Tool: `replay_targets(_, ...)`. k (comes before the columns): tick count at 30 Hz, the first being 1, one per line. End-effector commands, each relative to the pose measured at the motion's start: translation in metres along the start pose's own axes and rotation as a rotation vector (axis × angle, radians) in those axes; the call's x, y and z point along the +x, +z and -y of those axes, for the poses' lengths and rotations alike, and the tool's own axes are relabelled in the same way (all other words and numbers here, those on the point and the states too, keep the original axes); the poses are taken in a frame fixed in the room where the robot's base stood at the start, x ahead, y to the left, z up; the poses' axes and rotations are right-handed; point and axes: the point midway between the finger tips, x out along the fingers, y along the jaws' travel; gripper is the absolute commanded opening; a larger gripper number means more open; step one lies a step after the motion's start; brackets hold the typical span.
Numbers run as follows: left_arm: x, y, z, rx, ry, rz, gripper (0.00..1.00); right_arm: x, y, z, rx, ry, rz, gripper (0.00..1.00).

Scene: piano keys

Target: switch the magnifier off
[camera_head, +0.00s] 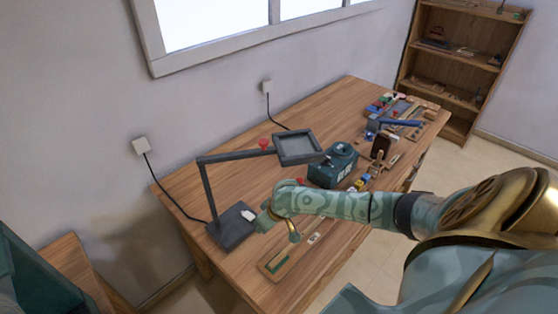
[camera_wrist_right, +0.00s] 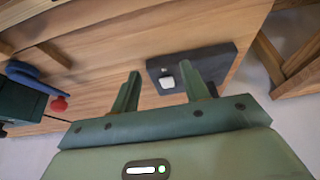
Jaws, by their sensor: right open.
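The magnifier stands on the wooden table, with a dark square base (camera_head: 228,232), a jointed arm (camera_head: 208,185) and a square framed head (camera_head: 297,147). A white switch (camera_head: 248,215) sits on the base. In the right wrist view the base (camera_wrist_right: 220,65) shows beyond the fingers, and the white switch (camera_wrist_right: 167,82) appears between them, close to the right-hand finger. My right gripper (camera_wrist_right: 160,68) is open and empty. In the head view my right gripper (camera_head: 264,216) is beside the base, at its right edge; contact cannot be told. My left gripper is not in view.
A dark green box (camera_head: 333,168) stands right of the magnifier. Several small items and tools (camera_head: 400,112) crowd the table's far end. A wooden tray (camera_head: 277,263) lies near the front edge. Cords run to wall sockets (camera_head: 141,146). A shelf (camera_head: 460,55) stands at the back right.

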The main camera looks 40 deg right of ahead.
Motion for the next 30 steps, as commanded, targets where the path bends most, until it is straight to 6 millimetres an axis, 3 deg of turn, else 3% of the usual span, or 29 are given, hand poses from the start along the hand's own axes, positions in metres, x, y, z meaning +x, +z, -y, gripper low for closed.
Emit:
replay_targets(3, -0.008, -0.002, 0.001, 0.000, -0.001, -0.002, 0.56, -0.012, 0.023, 0.000, -0.001, -0.001, 0.001, 0.45)
replay_targets(9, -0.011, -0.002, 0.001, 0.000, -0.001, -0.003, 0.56, -0.019, 0.043, 0.000, 0.000, -0.001, -0.001, 0.45)
replay_targets(30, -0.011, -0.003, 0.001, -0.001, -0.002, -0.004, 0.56, -0.020, 0.046, 0.000, 0.001, -0.001, -0.001, 0.45)
